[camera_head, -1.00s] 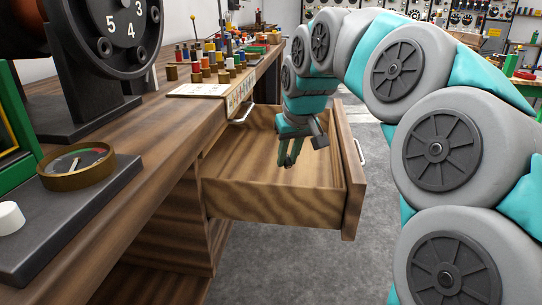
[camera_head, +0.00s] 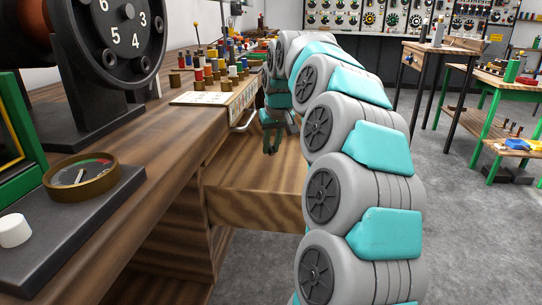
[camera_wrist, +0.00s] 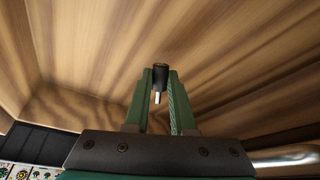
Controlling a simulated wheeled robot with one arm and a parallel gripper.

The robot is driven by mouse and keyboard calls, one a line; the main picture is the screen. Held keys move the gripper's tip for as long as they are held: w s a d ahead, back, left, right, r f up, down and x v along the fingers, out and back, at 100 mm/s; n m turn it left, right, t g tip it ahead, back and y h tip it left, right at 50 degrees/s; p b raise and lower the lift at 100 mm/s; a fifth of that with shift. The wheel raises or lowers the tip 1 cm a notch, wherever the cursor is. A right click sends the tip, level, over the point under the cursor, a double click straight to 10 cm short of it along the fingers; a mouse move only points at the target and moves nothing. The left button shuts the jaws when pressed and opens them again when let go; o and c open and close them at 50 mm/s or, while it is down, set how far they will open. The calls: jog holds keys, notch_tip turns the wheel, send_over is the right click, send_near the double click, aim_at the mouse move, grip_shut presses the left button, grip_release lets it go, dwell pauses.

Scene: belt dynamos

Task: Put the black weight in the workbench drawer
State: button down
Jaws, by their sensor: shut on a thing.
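The black weight (camera_wrist: 160,75) is a small dark cylinder with a pale pin, seen in the wrist view between the two green fingers. My gripper (camera_wrist: 160,88) is shut on it and points down at the wooden inside of the drawer. In the head view my gripper (camera_head: 271,148) hangs over the open workbench drawer (camera_head: 250,208), and the weight cannot be made out there. The drawer's front and right part are hidden behind my arm. The height of the weight above the drawer floor is hard to tell.
The workbench top (camera_head: 130,165) carries a gauge (camera_head: 81,177), a large black numbered dial (camera_head: 128,28) and several coloured pegs (camera_head: 225,65). A drawer handle (camera_head: 243,122) shows beneath its edge. Grey floor (camera_head: 450,230) lies open at right, before a green-legged table (camera_head: 515,145).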

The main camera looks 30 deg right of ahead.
aim_at(272, 150)
jog(key=shift+w, duration=0.2)
jog(key=shift+f, duration=1.75)
jog(key=shift+f, duration=0.2)
jog(key=c, duration=0.8)
grip_release()
jog(key=shift+o, duration=0.2)
jog(key=shift+r, duration=0.15)
jog(key=shift+r, duration=0.3)
jog(key=v, duration=1.1)
jog(key=shift+s+r, duration=0.2)
jog(key=shift+s, duration=0.05)
